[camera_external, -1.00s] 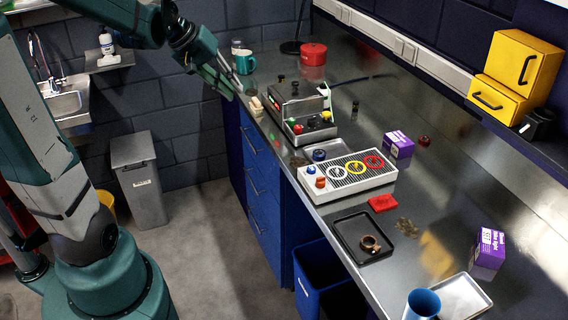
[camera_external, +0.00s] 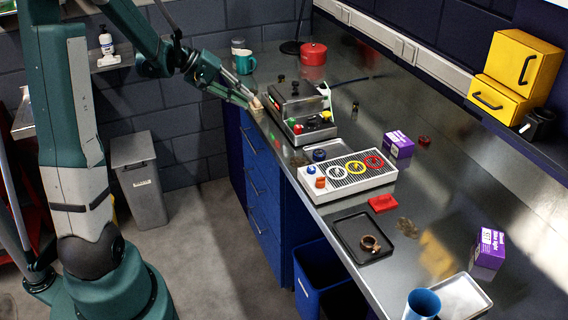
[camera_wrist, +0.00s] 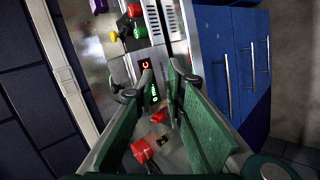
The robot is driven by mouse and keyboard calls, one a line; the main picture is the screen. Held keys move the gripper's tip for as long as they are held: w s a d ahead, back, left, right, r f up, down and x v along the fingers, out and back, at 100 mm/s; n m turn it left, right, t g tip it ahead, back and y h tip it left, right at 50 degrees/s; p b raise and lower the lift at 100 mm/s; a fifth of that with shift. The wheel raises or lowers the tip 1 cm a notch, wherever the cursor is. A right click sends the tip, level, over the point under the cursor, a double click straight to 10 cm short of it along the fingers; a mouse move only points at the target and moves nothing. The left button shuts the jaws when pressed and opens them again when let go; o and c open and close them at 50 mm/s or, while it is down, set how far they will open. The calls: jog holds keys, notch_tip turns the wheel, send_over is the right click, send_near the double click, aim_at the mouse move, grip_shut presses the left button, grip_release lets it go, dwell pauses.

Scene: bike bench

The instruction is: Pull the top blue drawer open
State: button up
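The blue drawer unit stands under the bench front, with several bar handles on its face. Its top drawer (camera_external: 263,150) looks shut, with a handle (camera_external: 249,138) across its front. In the wrist view the top drawer (camera_wrist: 212,50) and its handle (camera_wrist: 228,85) lie right of my fingers. My gripper (camera_external: 250,98) is over the bench's front edge, above and apart from the top handle. In the wrist view my gripper (camera_wrist: 160,72) has its green fingers apart, with a narrow gap and nothing held between them.
A blue bin (camera_external: 318,270) is right of the drawers. The floor (camera_external: 205,225) before the drawers is clear.

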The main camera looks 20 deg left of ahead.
jog(key=w+a+f+h+b, duration=0.2)
jog(key=w+a+f, duration=0.1)
jog(key=f, duration=0.3)
jog(key=w+a+f+h+b, duration=0.1)
jog(key=w+a+f+b, duration=0.15)
jog(key=f, duration=0.25)
jog(key=t+h+b, duration=0.1)
jog(key=h+b, duration=0.1)
jog(key=h, duration=0.1)
send_near(248, 139)
jog(key=shift+w+d+f+n, duration=0.15)
jog(key=shift+w+d+f, duration=0.15)
jog(key=shift+d, duration=0.2)
jog(key=shift+w+d+f+n, duration=0.15)
jog(key=shift+w+d+f, duration=0.05)
jog(key=shift+d+f, duration=0.2)
jog(key=shift+d, duration=0.1)
jog(key=shift+b+x, duration=0.9)
jog(key=shift+x, duration=2.95)
jog(key=shift+r, duration=0.15)
jog(key=shift+c, duration=0.6)
